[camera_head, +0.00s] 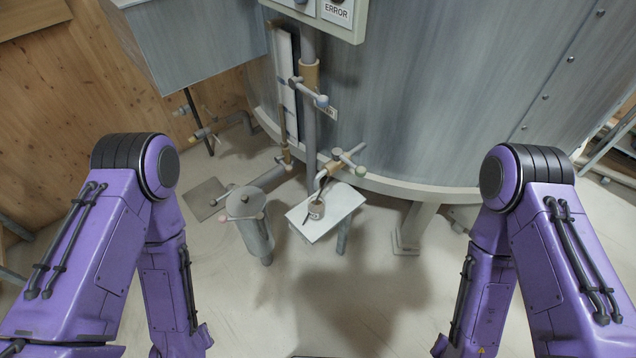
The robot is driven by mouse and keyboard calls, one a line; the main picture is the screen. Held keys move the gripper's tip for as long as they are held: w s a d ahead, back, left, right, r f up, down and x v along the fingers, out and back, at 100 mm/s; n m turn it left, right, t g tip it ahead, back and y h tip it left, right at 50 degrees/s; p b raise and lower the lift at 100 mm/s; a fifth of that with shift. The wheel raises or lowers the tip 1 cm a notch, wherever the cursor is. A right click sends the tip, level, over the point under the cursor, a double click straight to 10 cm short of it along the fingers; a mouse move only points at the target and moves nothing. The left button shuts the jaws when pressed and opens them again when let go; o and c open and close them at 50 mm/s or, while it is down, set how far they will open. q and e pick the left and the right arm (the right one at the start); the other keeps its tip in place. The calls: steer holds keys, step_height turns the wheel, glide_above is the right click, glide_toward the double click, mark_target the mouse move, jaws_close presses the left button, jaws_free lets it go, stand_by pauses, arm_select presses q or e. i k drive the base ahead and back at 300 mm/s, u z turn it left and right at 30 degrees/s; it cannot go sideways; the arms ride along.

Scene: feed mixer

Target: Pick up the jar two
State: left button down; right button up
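Any writing on the label is too small to read. It is the only jar that I can make out. My left and right purple arms come in from the two sides and bend downward. Both grippers are out of the picture, below the bottom edge. The jar lies between the two arms, farther off, with nothing of mine touching it.
The large tank (430,100) fills the back. Pipes and valves (348,160) reach out just above the jar. A grey cylinder (250,220) stands left of the white stand. A sign reading ERROR (337,10) hangs above. The floor (330,290) in front is clear.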

mark_target(317, 212)
steer(key=u, duration=2.8)
steer(key=k, duration=1.8)
steer(key=z, duration=1.9)
steer(key=i, duration=1)
steer(key=u, duration=0.05)
